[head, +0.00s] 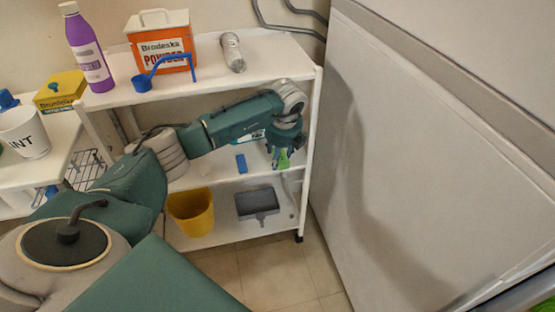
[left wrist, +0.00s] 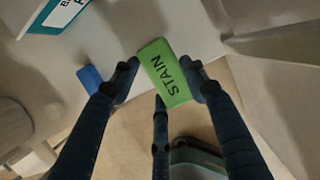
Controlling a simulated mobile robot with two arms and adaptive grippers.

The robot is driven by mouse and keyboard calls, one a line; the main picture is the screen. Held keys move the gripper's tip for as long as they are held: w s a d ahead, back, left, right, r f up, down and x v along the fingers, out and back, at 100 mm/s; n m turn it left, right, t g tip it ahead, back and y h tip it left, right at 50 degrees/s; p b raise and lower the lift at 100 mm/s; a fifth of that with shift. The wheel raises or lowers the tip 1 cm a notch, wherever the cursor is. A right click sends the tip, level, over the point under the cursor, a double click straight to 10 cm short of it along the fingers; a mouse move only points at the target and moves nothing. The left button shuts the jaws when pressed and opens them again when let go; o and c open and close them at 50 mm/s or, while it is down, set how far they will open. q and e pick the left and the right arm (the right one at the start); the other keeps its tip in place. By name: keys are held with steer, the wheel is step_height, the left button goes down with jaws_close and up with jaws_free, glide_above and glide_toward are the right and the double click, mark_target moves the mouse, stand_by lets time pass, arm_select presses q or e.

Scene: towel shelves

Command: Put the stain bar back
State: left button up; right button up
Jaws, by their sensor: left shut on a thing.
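The stain bar is a green block with the word STAIN on it. In the left wrist view the stain bar (left wrist: 166,76) sits between the fingers of my left gripper (left wrist: 163,85), which is shut on it. In the head view the green stain bar (head: 284,160) shows below my left gripper (head: 283,153), at the right end of the middle shelf (head: 223,173). I cannot tell whether the bar touches the shelf. My right gripper is in neither view.
A blue block (head: 241,163) lies on the middle shelf left of the bar. The top shelf holds a purple bottle (head: 88,50), an orange powder box (head: 161,45), a blue scoop (head: 143,82) and a clear jar (head: 232,52). A yellow bucket (head: 192,212) and grey dustpan (head: 257,204) are below.

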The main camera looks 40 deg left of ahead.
arm_select(q)
steer(key=shift+x, duration=0.85)
steer(key=shift+s+d, duration=0.1)
steer(key=shift+s, duration=0.1)
steer(key=shift+f, duration=0.15)
steer(key=shift+f, duration=0.1)
steer(key=o, duration=1.5)
steer(key=shift+c, duration=0.2)
